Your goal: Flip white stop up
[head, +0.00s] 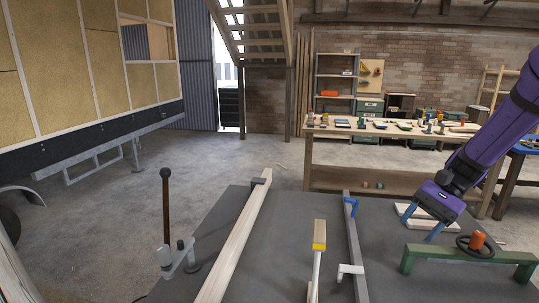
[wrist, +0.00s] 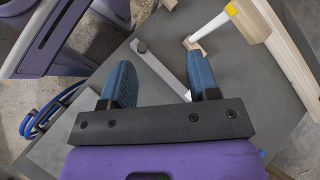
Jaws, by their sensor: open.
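The white stop (head: 350,269) is a small L-shaped piece at the near part of a long grey rail (head: 354,238) on the dark table. A blue stop (head: 351,206) sits at the rail's far end. My gripper (head: 421,226) is open and empty, pointing down to the right of the rail, apart from the white stop. I cannot tell whether that bar is the white stop or another part.
A green bridge-like frame with a black handwheel (head: 475,246) and orange knob stands right of my gripper. A long wooden beam (head: 236,237) lies left of the rail.

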